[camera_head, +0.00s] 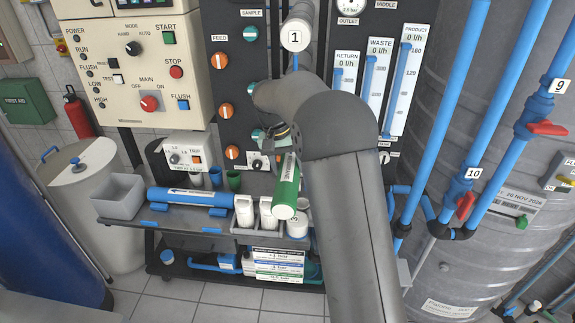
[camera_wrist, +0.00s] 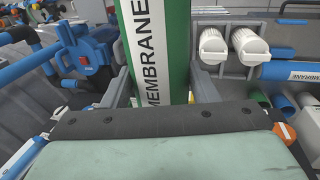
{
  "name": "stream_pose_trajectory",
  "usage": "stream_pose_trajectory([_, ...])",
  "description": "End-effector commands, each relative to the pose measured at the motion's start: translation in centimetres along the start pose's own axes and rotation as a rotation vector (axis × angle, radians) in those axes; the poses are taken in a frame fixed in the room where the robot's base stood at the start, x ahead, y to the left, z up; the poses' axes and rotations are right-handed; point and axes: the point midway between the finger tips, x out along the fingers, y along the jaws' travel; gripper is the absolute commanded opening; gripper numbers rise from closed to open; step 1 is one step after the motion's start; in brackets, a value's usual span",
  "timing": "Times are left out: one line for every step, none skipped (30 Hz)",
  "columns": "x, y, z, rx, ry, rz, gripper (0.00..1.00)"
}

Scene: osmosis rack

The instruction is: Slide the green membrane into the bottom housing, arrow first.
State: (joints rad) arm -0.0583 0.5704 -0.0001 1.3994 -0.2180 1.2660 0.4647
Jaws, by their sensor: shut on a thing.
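The green membrane (camera_head: 287,188) is a green tube with a white label reading MEMBRANE. In the head view its near end points down, over the front tray. My gripper (camera_wrist: 160,88) is shut on it, one finger on each side, in the wrist view, where the membrane (camera_wrist: 172,35) runs up out of the frame. The arrow on it does not show.
A blue membrane (camera_head: 190,196) lies on the tray beside a grey bin (camera_head: 119,196). Two white cartridges (camera_head: 244,211) stand right of it, with cups behind. A white end marked 1 (camera_head: 295,36) is above. Blue pipes (camera_head: 432,130) and a tank are at right.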

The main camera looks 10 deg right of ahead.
Motion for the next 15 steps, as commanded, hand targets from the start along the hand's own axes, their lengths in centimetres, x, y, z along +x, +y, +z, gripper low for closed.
stream_pose_trajectory([-0.2,0.1,-0.2,0.001,0.002,0.000,0.27])
stream_pose_trajectory([-0.2,0.1,-0.3,0.001,0.002,-0.001,0.27])
stream_pose_trajectory([-0.3,0.1,-0.5,0.001,0.003,-0.001,0.27])
stream_pose_trajectory([-0.3,0.1,-0.6,0.001,0.002,-0.001,0.27])
stream_pose_trajectory([-0.2,0.1,-0.7,0.001,0.002,-0.001,0.27])
stream_pose_trajectory([-0.2,0.1,-0.8,0.001,0.002,0.000,0.27])
stream_pose_trajectory([-0.2,0.1,-0.9,0.001,0.001,0.000,0.27])
stream_pose_trajectory([-0.2,0.1,-1.0,0.001,0.001,0.000,0.27])
stream_pose_trajectory([-0.2,0.1,-1.1,0.001,0.002,0.000,0.27])
stream_pose_trajectory([-0.2,0.1,-1.3,0.001,0.002,-0.001,0.27])
stream_pose_trajectory([-0.2,0.1,-1.4,0.001,0.002,-0.001,0.27])
stream_pose_trajectory([-0.2,0.1,-1.5,0.001,0.003,-0.001,0.27])
stream_pose_trajectory([-0.2,0.1,-1.6,0.001,0.002,-0.001,0.27])
stream_pose_trajectory([-0.2,0.1,-1.7,0.001,0.002,0.000,0.27])
stream_pose_trajectory([-0.2,0.1,-1.8,0.001,0.002,0.000,0.27])
